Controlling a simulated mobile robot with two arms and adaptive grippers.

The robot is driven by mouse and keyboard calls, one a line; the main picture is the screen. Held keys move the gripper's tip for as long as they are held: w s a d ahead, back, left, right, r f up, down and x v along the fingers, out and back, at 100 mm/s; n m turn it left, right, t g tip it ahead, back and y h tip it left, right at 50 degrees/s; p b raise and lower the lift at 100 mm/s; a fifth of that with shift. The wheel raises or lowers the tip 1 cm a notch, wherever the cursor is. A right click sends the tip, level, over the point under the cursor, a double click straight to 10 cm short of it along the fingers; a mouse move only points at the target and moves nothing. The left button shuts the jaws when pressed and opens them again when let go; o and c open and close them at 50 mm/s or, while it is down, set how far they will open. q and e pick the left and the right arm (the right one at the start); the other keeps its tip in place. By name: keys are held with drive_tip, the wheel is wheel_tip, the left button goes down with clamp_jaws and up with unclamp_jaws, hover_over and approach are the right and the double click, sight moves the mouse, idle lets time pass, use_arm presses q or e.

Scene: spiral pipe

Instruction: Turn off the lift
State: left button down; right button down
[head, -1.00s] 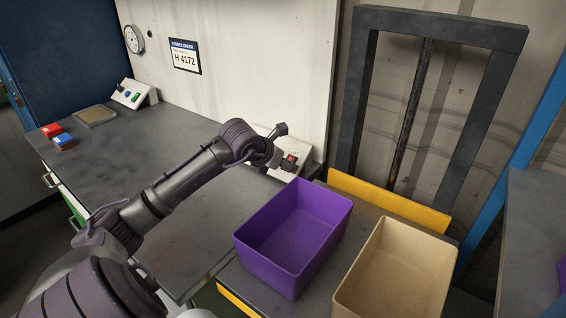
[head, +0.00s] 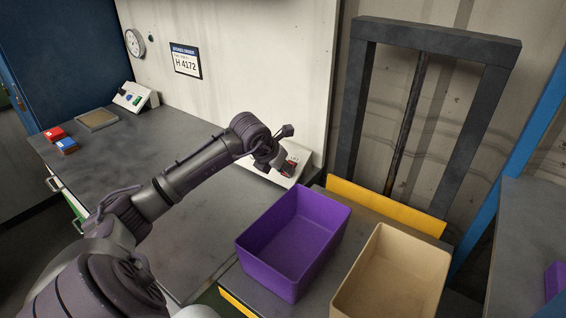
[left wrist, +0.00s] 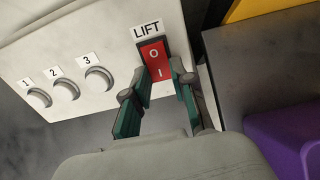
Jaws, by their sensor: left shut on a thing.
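The red LIFT rocker switch (left wrist: 155,58), marked O above and I below, sits on a sloped white control panel (left wrist: 100,35). In the left wrist view, my left gripper (left wrist: 162,72) has its green-padded fingers on either side of the switch's lower end, by the I mark, and is shut on it. In the head view my left gripper (head: 282,160) is at the panel and hides most of the switch. The lift has a dark upright frame (head: 430,35) and a yellow-edged platform (head: 385,206). My right gripper is not in view.
Three round buttons (left wrist: 66,91), numbered 1 to 3, lie left of the switch. A purple bin (head: 268,270) and a beige bin (head: 385,290) stand on the platform, close to the panel. The dark bench (head: 120,150) is mostly clear left of my arm.

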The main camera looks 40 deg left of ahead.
use_arm(q)
drive_tip(key=shift+w+r+g+p, duration=0.1)
drive_tip(key=shift+r+g+p, duration=0.2)
drive_tip(key=shift+r+g, duration=0.1)
drive_tip(key=shift+f, duration=0.25)
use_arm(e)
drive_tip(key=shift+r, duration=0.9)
use_arm(q)
drive_tip(key=c, duration=1)
unclamp_jaws()
drive_tip(key=shift+o, duration=0.2)
drive_tip(key=v, duration=1.2)
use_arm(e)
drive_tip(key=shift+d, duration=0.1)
use_arm(q)
drive_tip(key=shift+w+r, duration=0.1)
drive_tip(key=shift+w, duration=0.1)
